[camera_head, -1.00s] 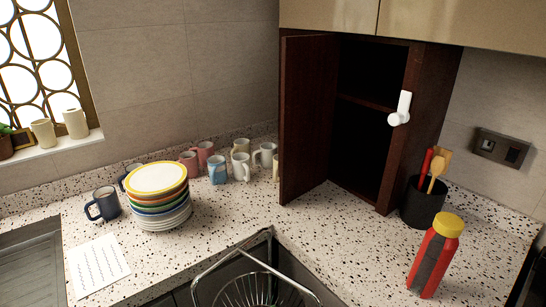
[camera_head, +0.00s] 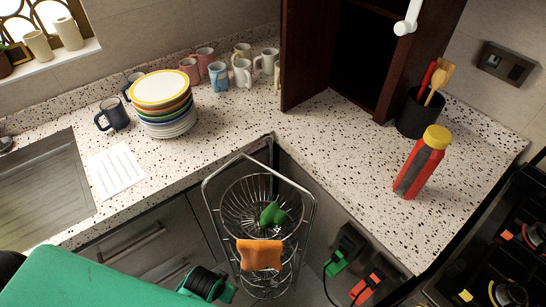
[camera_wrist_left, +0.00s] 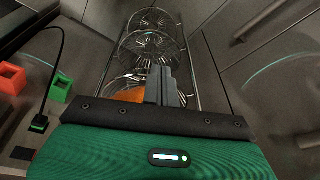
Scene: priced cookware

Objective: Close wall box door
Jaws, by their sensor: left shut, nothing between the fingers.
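The wall box (camera_head: 427,60) is dark brown wood on the counter in the corner, its top cut off in the head view. Its door (camera_head: 305,60) is at the left and stands wide open toward me, showing the dark inside. A white latch-like piece (camera_head: 405,25) sits on the box's right front edge. My left gripper (camera_wrist_left: 160,78) shows in the left wrist view as grey fingers, shut and empty, in front of the wire rack. In the head view my green left arm comes in at the lower left, well below and away from the door. My right gripper is not in view.
A red bottle (camera_head: 422,165) and a black utensil pot (camera_head: 417,112) stand right of the box. Stacked plates (camera_head: 160,90) and several mugs are at the left. A wire rack (camera_head: 307,205) with an orange item (camera_head: 259,254) stands below the counter. The counter before the box is clear.

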